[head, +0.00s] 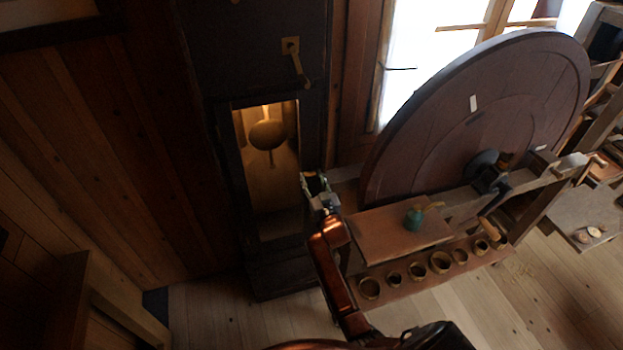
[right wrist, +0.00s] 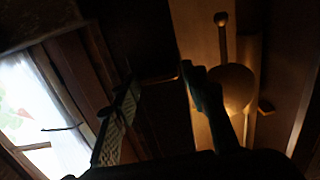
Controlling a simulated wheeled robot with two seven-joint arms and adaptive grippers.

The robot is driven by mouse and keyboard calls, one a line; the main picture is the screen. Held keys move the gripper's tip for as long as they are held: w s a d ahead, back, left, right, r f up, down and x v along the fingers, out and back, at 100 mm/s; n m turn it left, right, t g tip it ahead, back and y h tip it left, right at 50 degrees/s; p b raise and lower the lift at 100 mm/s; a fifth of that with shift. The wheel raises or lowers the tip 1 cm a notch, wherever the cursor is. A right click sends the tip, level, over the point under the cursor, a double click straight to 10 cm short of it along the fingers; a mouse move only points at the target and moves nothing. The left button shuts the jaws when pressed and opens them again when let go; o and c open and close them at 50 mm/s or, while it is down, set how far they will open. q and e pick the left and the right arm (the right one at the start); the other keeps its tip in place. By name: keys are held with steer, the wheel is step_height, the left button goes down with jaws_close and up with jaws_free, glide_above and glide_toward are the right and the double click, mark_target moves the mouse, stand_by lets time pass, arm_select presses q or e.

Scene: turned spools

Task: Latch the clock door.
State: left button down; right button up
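The tall dark clock (head: 222,170) stands left of centre in the head view. Its lit window (head: 284,182) shows a round brass pendulum bob (head: 267,134), also visible in the right wrist view (right wrist: 232,87). A brass latch (head: 296,59) with a slanting lever is on the clock front above the window, towards the right. I cannot tell whether the door is fully closed. My right gripper (head: 314,187) is at the window's right edge, below the latch. In the right wrist view its fingers are apart, with dark woodwork behind the gap; contact is unclear. My left gripper is out of view.
A large wooden wheel (head: 515,95) on a bench stands close on the right. A bright window (head: 425,50) is behind. Floor (head: 205,318) is clear at lower left.

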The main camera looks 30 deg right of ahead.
steer(key=shift+o, duration=1.3)
steer(key=v, duration=1.2)
